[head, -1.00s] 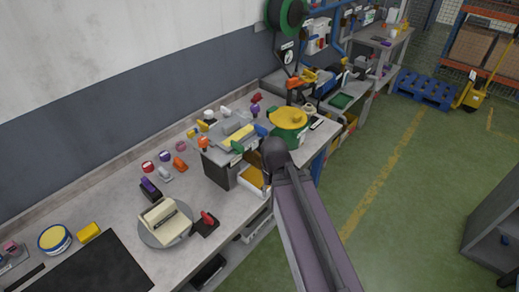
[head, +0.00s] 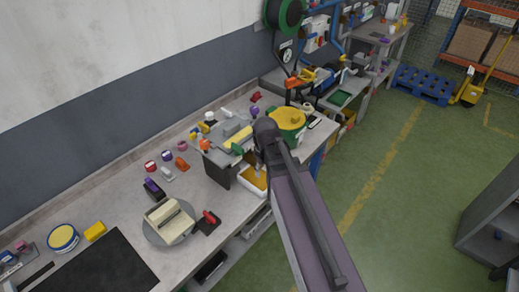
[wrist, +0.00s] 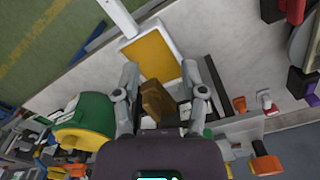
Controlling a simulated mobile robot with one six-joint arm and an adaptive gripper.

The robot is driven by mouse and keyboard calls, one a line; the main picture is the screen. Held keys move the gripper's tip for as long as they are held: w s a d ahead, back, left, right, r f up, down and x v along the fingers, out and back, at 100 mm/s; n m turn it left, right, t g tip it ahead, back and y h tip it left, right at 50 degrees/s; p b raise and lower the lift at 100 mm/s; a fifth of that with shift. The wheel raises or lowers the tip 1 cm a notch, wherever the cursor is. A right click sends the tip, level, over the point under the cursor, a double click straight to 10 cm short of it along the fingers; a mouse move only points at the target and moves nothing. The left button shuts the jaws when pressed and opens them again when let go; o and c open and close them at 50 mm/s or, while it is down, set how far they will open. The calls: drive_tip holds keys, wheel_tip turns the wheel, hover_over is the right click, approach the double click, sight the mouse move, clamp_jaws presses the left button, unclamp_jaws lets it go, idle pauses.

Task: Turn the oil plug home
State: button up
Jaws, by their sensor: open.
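My gripper (wrist: 163,92) is open in the wrist view, its two grey fingers spread apart. A brown block (wrist: 153,100) shows between the fingers; I cannot tell its distance or whether it touches them. In the head view my dark arm link covers the place where my gripper is. I cannot pick out the oil plug for certain. A grey bench fixture (head: 218,168) has an orange knob (head: 205,144) at its left corner. An orange knob (wrist: 265,165) also shows low at the right in the wrist view.
A white tray with an orange-yellow inside (wrist: 151,57) lies beyond the fingers. A green and yellow pot (head: 289,119) stands beside my arm. A round grey plate (head: 150,234) carries a cream block (head: 170,218), with a red-handled clamp (head: 209,217) beside it. Open floor lies right.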

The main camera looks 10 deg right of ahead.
drive_tip(key=w+r+n+p, duration=0.3)
drive_tip(key=w+r+p, duration=0.6)
drive_tip(key=w+r, duration=0.1)
drive_tip(key=shift+w+r, duration=0.2)
drive_tip(key=shift+w, duration=0.15)
drive_tip(key=shift+f, duration=0.15)
wheel_tip(320, 180, down, 14)
drive_tip(key=b, duration=1.4)
drive_tip(key=shift+r, duration=0.25)
clamp_jaws()
drive_tip(key=shift+d, duration=0.15)
